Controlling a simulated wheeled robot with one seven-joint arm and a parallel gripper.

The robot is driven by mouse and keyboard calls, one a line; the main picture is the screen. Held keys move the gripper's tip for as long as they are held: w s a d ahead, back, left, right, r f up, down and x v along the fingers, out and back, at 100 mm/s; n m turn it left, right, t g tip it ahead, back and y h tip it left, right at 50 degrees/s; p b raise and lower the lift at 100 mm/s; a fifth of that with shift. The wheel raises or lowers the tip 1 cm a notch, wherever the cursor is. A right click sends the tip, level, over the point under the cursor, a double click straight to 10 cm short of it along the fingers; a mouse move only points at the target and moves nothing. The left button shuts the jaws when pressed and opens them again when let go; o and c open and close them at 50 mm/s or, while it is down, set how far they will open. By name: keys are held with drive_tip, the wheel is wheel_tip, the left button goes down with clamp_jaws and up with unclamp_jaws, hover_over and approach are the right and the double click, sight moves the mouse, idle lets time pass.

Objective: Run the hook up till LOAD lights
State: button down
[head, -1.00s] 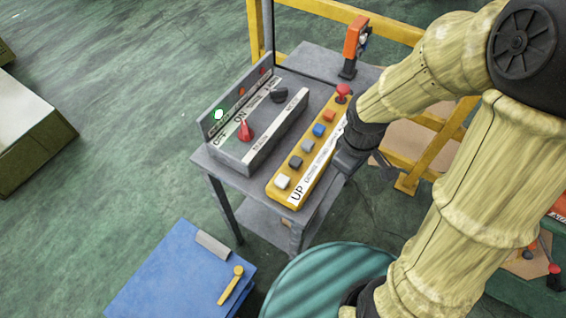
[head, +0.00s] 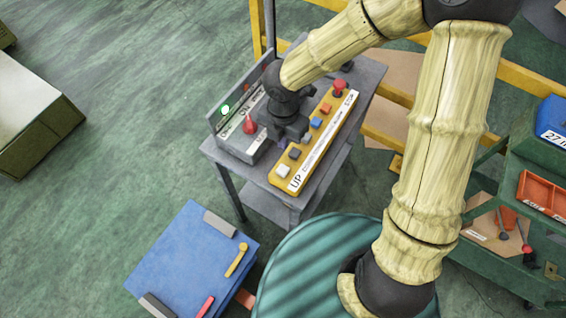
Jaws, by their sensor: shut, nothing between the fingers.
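A yellow pendant (head: 275,180) lies on the grey stand, with UP lettered at its near end. A row of buttons runs along it: white (head: 283,171), grey (head: 294,153), blue (head: 317,123) and orange (head: 326,108), with a red knob (head: 339,88) at the far end. A grey control box (head: 238,147) with a red switch (head: 250,124) stands to its left, and a green lamp (head: 225,109) on it is lit. My gripper (head: 298,138) is shut and empty, over the gap between box and pendant; it hides part of both. No hook is in view.
Yellow rails (head: 385,140) run behind the stand. A green bench (head: 510,240) with trays is at the right.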

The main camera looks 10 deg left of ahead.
sight(285, 173)
wheel_tip(285, 173, down, 14)
drive_tip(key=shift+r+b, duration=0.25)
drive_tip(key=shift+b, duration=0.2)
drive_tip(key=shift+f, duration=0.1)
drive_tip(key=shift+f+b, duration=0.9)
drive_tip(key=shift+b, duration=0.15)
drive_tip(key=shift+s+d+f, duration=0.25)
drive_tip(key=shift+s+d, duration=0.1)
drive_tip(key=shift+s+f+b, duration=0.15)
drive_tip(key=shift+b, duration=0.25)
idle(0.5)
idle(0.4)
drive_tip(key=r+p, duration=0.2)
drive_tip(key=w+r+p, duration=0.1)
drive_tip(key=r, duration=0.1)
drive_tip(key=shift+a, duration=0.25)
wheel_tip(285, 173, up, 12)
drive_tip(key=p, duration=0.2)
drive_tip(key=shift+f, duration=0.2)
idle(0.3)
